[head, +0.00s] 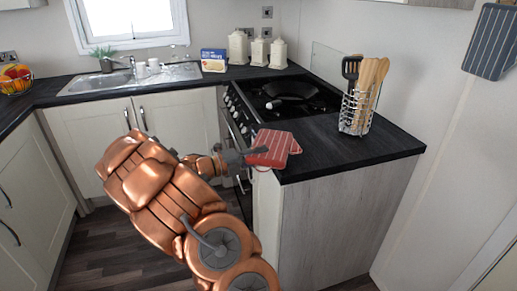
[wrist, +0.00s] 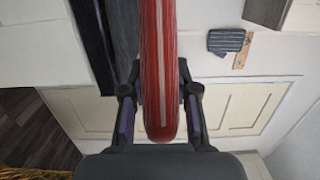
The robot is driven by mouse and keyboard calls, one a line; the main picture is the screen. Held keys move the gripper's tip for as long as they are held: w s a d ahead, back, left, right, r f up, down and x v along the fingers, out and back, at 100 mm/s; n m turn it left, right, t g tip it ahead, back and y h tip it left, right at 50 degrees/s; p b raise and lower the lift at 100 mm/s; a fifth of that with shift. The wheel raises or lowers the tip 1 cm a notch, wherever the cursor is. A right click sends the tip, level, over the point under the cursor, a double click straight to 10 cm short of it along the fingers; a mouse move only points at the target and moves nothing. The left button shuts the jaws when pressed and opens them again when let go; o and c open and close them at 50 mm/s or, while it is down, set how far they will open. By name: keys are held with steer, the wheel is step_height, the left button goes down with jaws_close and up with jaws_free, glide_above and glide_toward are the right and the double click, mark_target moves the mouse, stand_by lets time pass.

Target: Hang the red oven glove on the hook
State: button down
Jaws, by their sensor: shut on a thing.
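The red striped oven glove (head: 272,148) is held by my gripper (head: 247,158) at the near left corner of the counter, with its far part over the dark worktop. I cannot tell if it touches the worktop. In the wrist view the glove (wrist: 160,60) stands edge-on between the two fingers of my gripper (wrist: 160,98), which are shut on it. A small wooden hook board (wrist: 242,52) shows on the wall in the wrist view, beside a hanging grey striped glove (wrist: 228,41). That grey glove hangs at upper right in the head view (head: 491,42); the hook itself cannot be made out there.
A wire utensil holder (head: 355,112) with wooden and black tools stands on the worktop (head: 335,150), right of my gripper. A black pan (head: 291,90) sits on the hob behind. Bare wall lies right of the counter. The floor (head: 115,262) at left is clear.

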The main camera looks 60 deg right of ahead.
mark_target(258, 143)
steer(key=w+d, duration=0.1)
steer(key=d, duration=0.1)
steer(key=w+d, duration=0.2)
steer(key=w+d+p, duration=0.1)
steer(key=d, duration=0.1)
steer(key=shift+w+d+f, duration=0.3)
steer(key=shift+w+d, duration=0.05)
steer(key=shift+d, duration=0.05)
steer(key=shift+w+d+f+p, duration=0.1)
steer(key=shift+d+f+p, duration=0.05)
steer(key=shift+f+p, duration=0.55)
steer(key=shift+w+d+f+p, duration=0.1)
steer(key=shift+f+p, duration=0.3)
steer(key=shift+f, duration=0.5)
steer(key=c, duration=0.9)
jaws_free()
steer(key=shift+f, duration=0.15)
steer(key=shift+o, duration=0.2)
steer(key=shift+f+b, duration=0.35)
steer(key=shift+b, duration=0.85)
steer(key=v, duration=0.7)
steer(key=shift+a+r, duration=0.35)
steer(key=shift+r, duration=0.05)
steer(key=shift+w, duration=0.15)
